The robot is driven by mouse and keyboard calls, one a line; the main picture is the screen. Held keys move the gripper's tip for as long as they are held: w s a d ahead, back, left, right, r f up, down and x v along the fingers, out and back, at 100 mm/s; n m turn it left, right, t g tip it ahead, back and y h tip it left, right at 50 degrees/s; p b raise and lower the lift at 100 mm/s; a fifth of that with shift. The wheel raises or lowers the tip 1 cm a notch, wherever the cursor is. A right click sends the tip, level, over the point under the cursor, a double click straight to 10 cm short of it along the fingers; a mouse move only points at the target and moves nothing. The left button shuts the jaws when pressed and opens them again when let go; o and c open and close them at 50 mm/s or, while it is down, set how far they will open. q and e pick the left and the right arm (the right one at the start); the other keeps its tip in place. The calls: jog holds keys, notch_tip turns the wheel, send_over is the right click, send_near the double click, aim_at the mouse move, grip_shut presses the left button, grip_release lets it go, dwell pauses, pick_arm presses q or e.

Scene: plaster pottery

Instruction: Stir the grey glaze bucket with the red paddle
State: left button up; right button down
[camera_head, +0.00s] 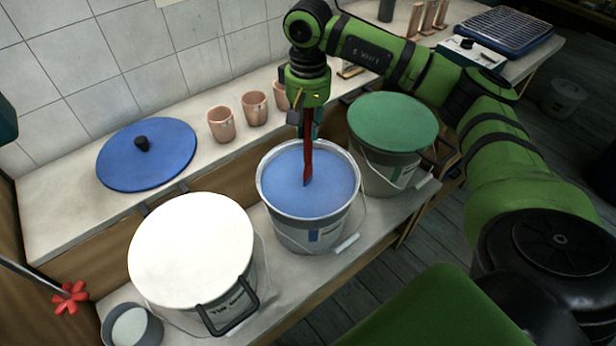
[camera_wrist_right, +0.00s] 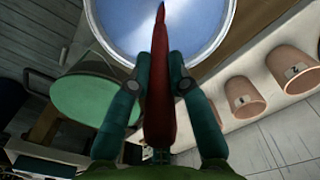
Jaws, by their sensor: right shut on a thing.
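The open grey bucket (camera_head: 290,238) stands in the middle of the low bench and holds blue glaze (camera_head: 330,184). Its rim also shows at the top of the wrist view (camera_wrist_right: 103,38). My right gripper (camera_head: 308,126) is above the bucket, shut on the red paddle (camera_head: 307,160), which hangs nearly upright. In the wrist view the paddle (camera_wrist_right: 159,95) sits between the two fingers (camera_wrist_right: 153,70). The paddle's lower end meets the blue glaze. How deep it goes is hidden.
A white-lidded bucket (camera_head: 190,248) stands left and a green-lidded bucket (camera_head: 393,122) right, both close by. A blue lid (camera_head: 147,158) lies on the shelf behind, near pink cups (camera_head: 221,124). A small grey bowl (camera_head: 133,327) is at the front left.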

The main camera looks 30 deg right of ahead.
jog(key=shift+r+p, duration=2.7)
jog(key=shift+r, duration=1.65)
notch_tip(320, 180, up, 10)
jog(key=p, duration=0.7)
